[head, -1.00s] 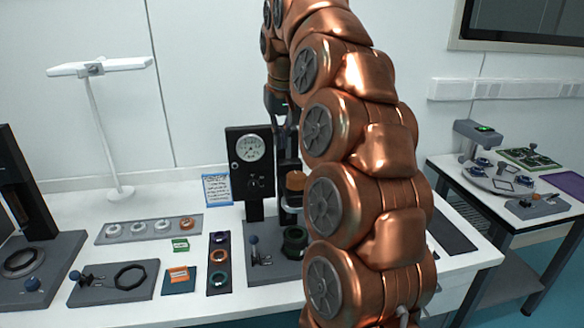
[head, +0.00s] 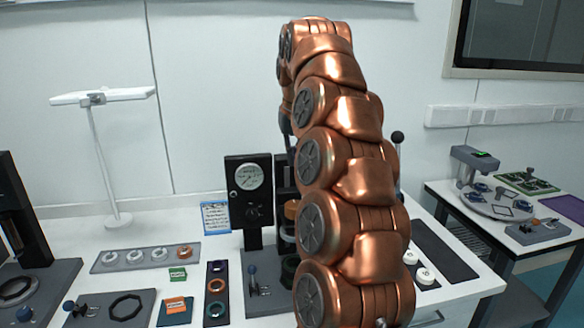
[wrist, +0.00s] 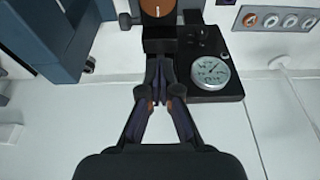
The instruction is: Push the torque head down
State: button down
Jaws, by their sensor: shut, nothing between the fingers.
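The torque station, a dark upright press with a round white gauge (head: 250,177), stands on the table. Its torque head, a copper-orange cylinder (head: 291,209), is partly hidden behind my arm in the head view. In the wrist view, the torque head (wrist: 157,10) shows at the top edge with a pale line on it, beyond my fingers. My gripper (wrist: 158,68) is shut and empty, its fingertips close in front of the dark column, beside the gauge (wrist: 209,73). I cannot tell whether they touch it. A dark ring below the head is mostly hidden.
A grey tray of rings (head: 101,265), a white lamp stand (head: 94,160) and small coloured blocks stand left of the press. A black-knobbed lever (head: 397,137) rises behind my arm. White caps (head: 425,276) lie on the right. A second table (head: 480,225) stands further right.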

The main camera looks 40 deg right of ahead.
aim_at(293, 202)
jog(key=p+x, duration=0.2)
jog(key=x, duration=0.7)
jog(key=shift+f+p, duration=0.35)
jog(key=shift+f, duration=0.1)
jog(key=shift+s+p+x, duration=0.15)
jog(key=shift+p+x, duration=0.1)
jog(key=shift+x, duration=0.45)
jog(key=shift+s+p+x, duration=0.1)
jog(key=shift+p+x, duration=0.15)
jog(key=shift+x, duration=0.45)
jog(key=shift+a+f, duration=0.15)
jog(key=shift+f, duration=0.15)
notch_tip(293, 202, down, 11)
jog(key=b, duration=0.8)
jog(key=shift+r, duration=0.25)
jog(key=v, duration=0.9)
jog(key=w+b+v, duration=0.1)
jog(key=v, duration=0.3)
jog(key=shift+s+r, duration=0.15)
jog(key=shift+r, duration=0.35)
